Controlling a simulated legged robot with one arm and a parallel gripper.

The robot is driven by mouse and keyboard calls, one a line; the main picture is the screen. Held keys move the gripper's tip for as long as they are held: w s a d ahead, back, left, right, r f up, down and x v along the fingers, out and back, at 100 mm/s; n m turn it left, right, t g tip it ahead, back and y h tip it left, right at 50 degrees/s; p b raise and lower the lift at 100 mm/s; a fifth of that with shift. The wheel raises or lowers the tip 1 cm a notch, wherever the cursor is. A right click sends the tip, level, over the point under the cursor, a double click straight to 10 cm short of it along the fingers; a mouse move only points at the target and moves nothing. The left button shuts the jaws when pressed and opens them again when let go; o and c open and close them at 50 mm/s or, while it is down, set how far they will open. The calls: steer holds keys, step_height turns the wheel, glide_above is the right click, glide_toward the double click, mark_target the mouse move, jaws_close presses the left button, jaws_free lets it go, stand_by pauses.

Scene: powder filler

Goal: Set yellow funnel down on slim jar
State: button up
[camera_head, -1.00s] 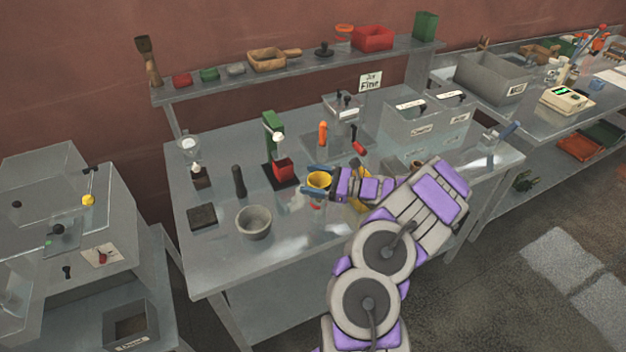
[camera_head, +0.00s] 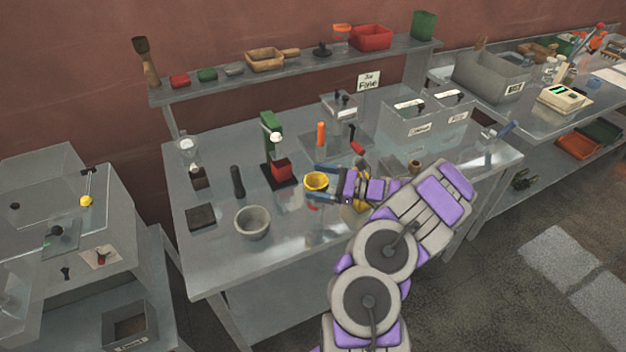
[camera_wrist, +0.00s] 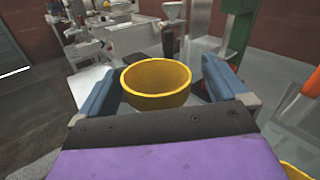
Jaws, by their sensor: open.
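The yellow funnel (camera_head: 316,182) is over the middle of the workbench, its wide rim facing up and roughly level. In the wrist view the funnel (camera_wrist: 157,84) sits between the two blue fingers of my gripper (camera_wrist: 158,72), with a gap on each side. My gripper (camera_head: 322,184) is open around the funnel and does not grip it. The slim jar cannot be made out; anything under the funnel is hidden by its bowl and by my gripper.
A green stand with a red cup (camera_head: 282,170) stands close behind and left of the funnel. A grey bowl (camera_head: 252,222) and a black upright handle (camera_head: 237,182) are further left. Another yellow item (camera_head: 361,204) is partly hidden by my arm. The bench front (camera_head: 290,245) is clear.

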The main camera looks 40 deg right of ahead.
steer(key=p+v, duration=0.1)
steer(key=v, duration=1.4)
steer(key=shift+d+f, duration=0.1)
